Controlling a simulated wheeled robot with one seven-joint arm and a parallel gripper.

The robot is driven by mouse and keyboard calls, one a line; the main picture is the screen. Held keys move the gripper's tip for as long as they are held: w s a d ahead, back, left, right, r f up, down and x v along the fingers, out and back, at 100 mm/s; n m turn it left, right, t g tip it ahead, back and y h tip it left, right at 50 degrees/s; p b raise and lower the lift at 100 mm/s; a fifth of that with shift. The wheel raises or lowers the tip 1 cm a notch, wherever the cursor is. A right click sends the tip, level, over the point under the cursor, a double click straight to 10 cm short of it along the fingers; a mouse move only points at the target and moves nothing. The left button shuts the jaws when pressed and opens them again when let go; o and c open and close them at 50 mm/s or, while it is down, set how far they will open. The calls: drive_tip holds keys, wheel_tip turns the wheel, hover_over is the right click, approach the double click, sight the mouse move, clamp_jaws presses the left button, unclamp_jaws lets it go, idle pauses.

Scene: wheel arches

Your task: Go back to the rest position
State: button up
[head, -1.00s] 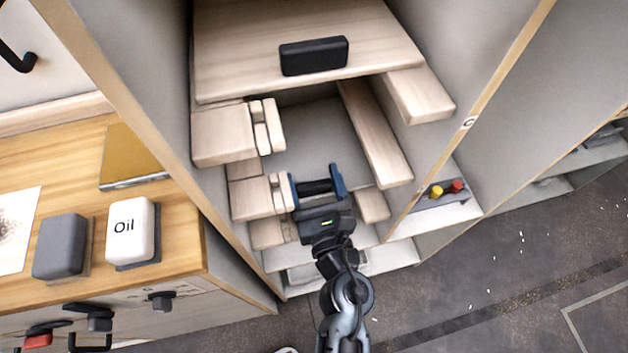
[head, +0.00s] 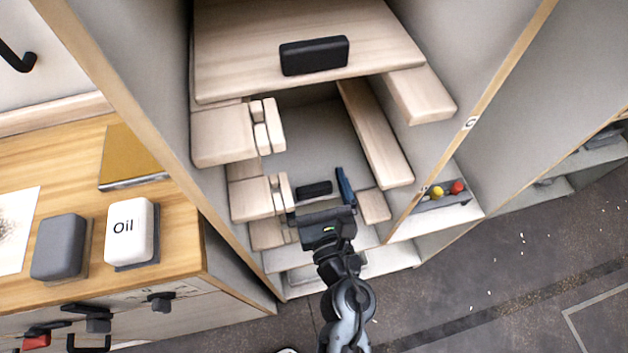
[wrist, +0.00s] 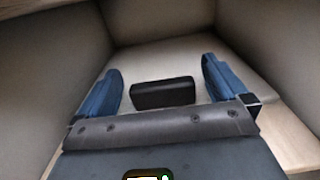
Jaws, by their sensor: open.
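My gripper (head: 318,196) is open at the front of the cabinet's inner compartment, with its blue fingers spread. In the wrist view my gripper (wrist: 163,90) shows a blue finger on each side and nothing held between them. A black block (head: 314,188) lies on the compartment's surface beyond the gripper. It also shows in the wrist view as a dark block (wrist: 163,93), lying ahead of the fingers and apart from them.
Another black block (head: 314,56) lies on the upper wooden shelf (head: 230,40). Pale wooden blocks (head: 222,136) line the compartment's left side. A wooden counter (head: 185,215) with a white Oil container (head: 130,230) stands at left. Dark floor (head: 500,280) is open at lower right.

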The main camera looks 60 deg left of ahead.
drive_tip(key=v, duration=0.7)
drive_tip(key=s+d+r+m+t+h, duration=0.15)
drive_tip(key=d+m+t+h, duration=0.3)
drive_tip(key=d+m, duration=0.8)
drive_tip(key=s+d+r+m+t+h, duration=0.1)
drive_tip(key=d+r+m+t+h, duration=0.3)
drive_tip(key=d+m, duration=0.85)
drive_tip(key=s+d+r+m+h, duration=0.4)
drive_tip(key=d+m, duration=0.4)
drive_tip(key=m, duration=0.5)
drive_tip(key=s+d+r+m+t+h, duration=0.1)
drive_tip(key=s+d+r+m+h, duration=0.3)
drive_tip(key=s+d+m, duration=0.3)
drive_tip(key=d+m+h, duration=0.1)
drive_tip(key=m, duration=0.4)
drive_tip(key=shift+d+r+m, duration=0.3)
drive_tip(key=shift+m, duration=0.1)
drive_tip(key=shift+s, duration=0.15)
